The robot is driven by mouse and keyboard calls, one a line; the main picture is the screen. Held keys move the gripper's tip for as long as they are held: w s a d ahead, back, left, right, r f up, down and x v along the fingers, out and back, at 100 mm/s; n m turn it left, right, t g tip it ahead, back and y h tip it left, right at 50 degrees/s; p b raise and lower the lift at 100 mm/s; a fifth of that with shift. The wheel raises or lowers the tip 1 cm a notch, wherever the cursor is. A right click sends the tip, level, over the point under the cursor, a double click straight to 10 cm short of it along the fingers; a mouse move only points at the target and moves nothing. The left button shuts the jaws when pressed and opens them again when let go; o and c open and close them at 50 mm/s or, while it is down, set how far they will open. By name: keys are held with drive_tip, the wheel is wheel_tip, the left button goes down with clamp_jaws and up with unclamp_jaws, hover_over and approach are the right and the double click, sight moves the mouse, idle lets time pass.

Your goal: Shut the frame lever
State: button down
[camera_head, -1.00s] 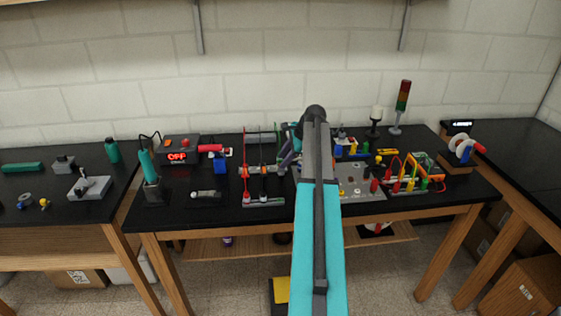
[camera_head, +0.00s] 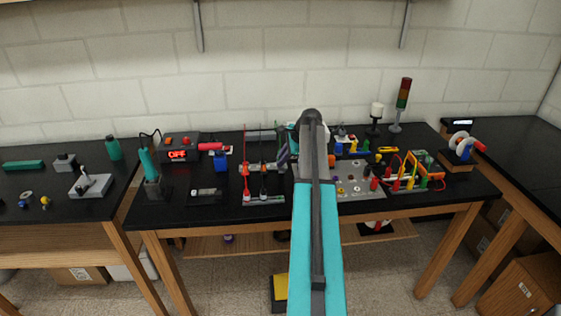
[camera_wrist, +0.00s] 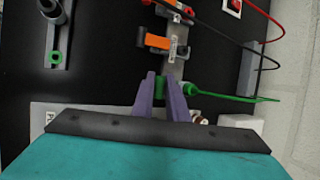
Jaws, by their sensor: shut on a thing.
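The extrusion frame (camera_head: 264,200) stands mid-bench with thin upright rods; its grey bar also shows in the wrist view (camera_wrist: 178,52). An orange lever (camera_wrist: 155,41) sticks out sideways from that bar, apart from my fingers. My gripper (camera_wrist: 162,80) is at the bar's near end, its two purple fingers closed around a small green part (camera_wrist: 163,87). I cannot tell whether this green part is the frame lever's handle; the fingers hide much of it. In the head view, my gripper (camera_head: 284,154) is at the frame's right side, partly behind my arm.
A grey panel (camera_head: 360,190) with coloured plugs is close on the right. A grey slotted piece (camera_wrist: 60,40) lies beside the frame; clear black bench surrounds it.

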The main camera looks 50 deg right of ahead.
drive_tip(key=shift+s+f, duration=0.1)
drive_tip(key=shift+f, duration=0.05)
drive_tip(key=shift+s+d+f, duration=0.1)
drive_tip(key=shift+s+f, duration=0.05)
idle(0.5)
drive_tip(key=shift+s+f+b, duration=0.2)
drive_tip(key=shift+b, duration=0.55)
drive_tip(key=t+b, duration=0.1)
drive_tip(key=f+h+b, duration=0.1)
drive_tip(key=b, duration=0.1)
drive_tip(key=shift+s+a+n+t, duration=0.3)
drive_tip(key=shift+s+a+t, duration=0.05)
drive_tip(key=shift+a+t, duration=0.05)
drive_tip(key=b, duration=0.2)
drive_tip(key=t+h+b, duration=0.1)
drive_tip(key=b, duration=0.1)
drive_tip(key=f+t+h+b, duration=0.1)
drive_tip(key=b, duration=0.1)
drive_tip(key=shift+s+a+n, duration=0.25)
drive_tip(key=shift+n, duration=0.05)
drive_tip(key=shift+f+t+b, duration=0.15)
drive_tip(key=shift+t+b, duration=0.35)
drive_tip(key=shift+b, duration=0.35)
drive_tip(key=shift+h+b, duration=0.4)
drive_tip(key=shift+b, duration=0.2)
drive_tip(key=shift+t, duration=0.3)
